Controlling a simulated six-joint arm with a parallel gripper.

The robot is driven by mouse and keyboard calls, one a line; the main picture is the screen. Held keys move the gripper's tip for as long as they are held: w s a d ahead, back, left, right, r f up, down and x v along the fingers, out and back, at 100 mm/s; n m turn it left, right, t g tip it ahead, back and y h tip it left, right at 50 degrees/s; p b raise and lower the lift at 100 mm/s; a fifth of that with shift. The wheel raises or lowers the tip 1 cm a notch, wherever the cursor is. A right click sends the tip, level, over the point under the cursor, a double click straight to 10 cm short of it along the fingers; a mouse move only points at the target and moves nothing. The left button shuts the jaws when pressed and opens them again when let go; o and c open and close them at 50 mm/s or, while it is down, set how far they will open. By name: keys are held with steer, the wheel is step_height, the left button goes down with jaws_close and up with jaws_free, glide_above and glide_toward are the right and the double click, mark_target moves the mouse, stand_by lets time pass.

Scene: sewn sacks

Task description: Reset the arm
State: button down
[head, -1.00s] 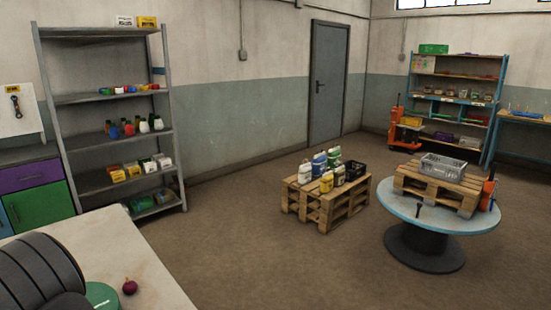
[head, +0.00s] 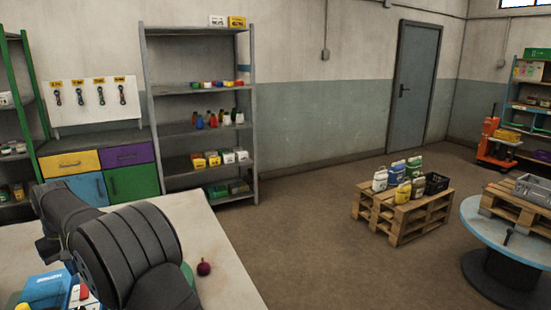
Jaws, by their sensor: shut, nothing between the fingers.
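My arm shows in the head view as thick dark grey, ribbed links at the lower left, over a pale worktop (head: 222,240). My gripper is not visible in this view. A small dark red, round thing (head: 204,267) with a short stem lies on the worktop just right of my arm. A green thing (head: 187,274) is mostly hidden behind my arm. No sewn sack can be made out.
A blue box (head: 45,289) and other small items lie at the worktop's lower left. Beyond stand coloured drawers (head: 130,181), a grey shelf rack (head: 249,110) and a pallet with jugs (head: 405,218). A round blue table (head: 478,225) is at right. The middle floor is clear.

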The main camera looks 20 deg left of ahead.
step_height(320, 180, down, 7)
steer(key=shift+f, duration=0.1)
stand_by(0.6)
steer(key=shift+r, duration=4.1)
step_height(320, 180, up, 7)
steer(key=m, duration=0.5)
glide_above(83, 294)
steer(key=s+d, duration=0.1)
steer(key=d, duration=0.1)
steer(key=shift+s+r+m+t, duration=0.2)
steer(key=shift+r+m+t, duration=0.05)
steer(key=shift+r, duration=0.2)
steer(key=shift+s+r+m+t, duration=0.15)
steer(key=shift+r+m+t, duration=0.1)
steer(key=shift+r, duration=0.2)
